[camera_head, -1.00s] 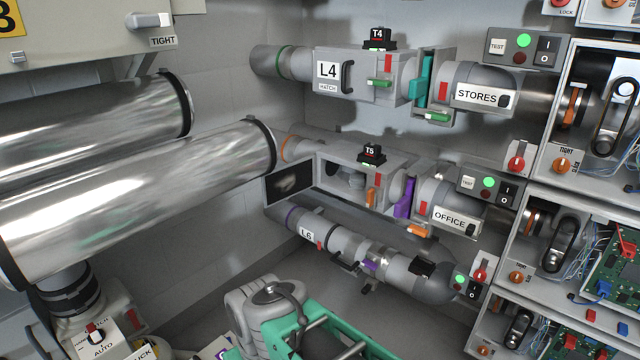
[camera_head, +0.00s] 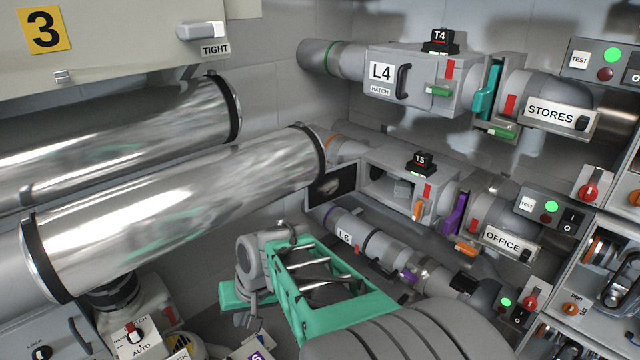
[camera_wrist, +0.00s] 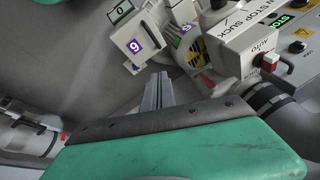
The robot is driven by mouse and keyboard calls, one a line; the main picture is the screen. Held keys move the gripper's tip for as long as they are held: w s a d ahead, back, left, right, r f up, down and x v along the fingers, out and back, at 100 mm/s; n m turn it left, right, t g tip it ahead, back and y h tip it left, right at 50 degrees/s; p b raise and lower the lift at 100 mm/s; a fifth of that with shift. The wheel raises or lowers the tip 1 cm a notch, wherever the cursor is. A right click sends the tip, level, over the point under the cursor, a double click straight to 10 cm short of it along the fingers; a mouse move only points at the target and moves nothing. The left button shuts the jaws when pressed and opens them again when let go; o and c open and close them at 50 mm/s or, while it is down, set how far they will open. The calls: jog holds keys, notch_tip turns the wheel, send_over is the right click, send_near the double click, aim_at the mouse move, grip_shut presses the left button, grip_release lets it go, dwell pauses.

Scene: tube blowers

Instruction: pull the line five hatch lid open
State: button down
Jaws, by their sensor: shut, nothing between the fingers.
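The line five box (camera_head: 425,190) under the T5 tag has an open front, with its dark interior showing. Its hatch lid (camera_head: 332,185), a grey-edged panel with a dark face, stands swung out to the left of the opening. My gripper (camera_wrist: 158,92) shows in the wrist view with its slim grey fingers together and nothing between them. In the head view my green and grey arm is low in the middle, below and apart from the lid. The fingertips are not clear there.
A large shiny duct (camera_head: 180,220) ends just left of the lid. The L4 box (camera_head: 415,80) is above and the L6 pipe (camera_head: 375,245) below. In the wrist view, a white box with a purple number plate (camera_wrist: 140,45) and a control unit (camera_wrist: 245,45) lie beyond my fingers.

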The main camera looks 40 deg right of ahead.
jog(key=w+d+r+m+t+p, duration=0.2)
jog(key=w+d+r+m, duration=0.1)
jog(key=d, duration=0.4)
jog(key=w+d+r+m+t+p, duration=0.2)
jog(key=w+d+m, duration=0.1)
jog(key=d, duration=0.4)
jog(key=m+t+h+p, duration=0.35)
jog(key=m+t, duration=0.25)
jog(key=m, duration=0.3)
send_near(326, 189)
jog(key=shift+t+y, duration=0.3)
jog(key=shift+y, duration=0.05)
jog(key=b+x, duration=0.1)
jog(key=x, duration=0.1)
jog(key=b+x, duration=0.1)
jog(key=x, duration=0.1)
jog(key=b+x, duration=0.1)
jog(key=x, duration=0.1)
jog(key=shift+d+f, duration=0.2)
jog(key=shift+f, duration=0.15)
jog(key=shift+w+r, duration=0.1)
jog(key=shift+w, duration=0.05)
jog(key=shift+d, duration=0.1)
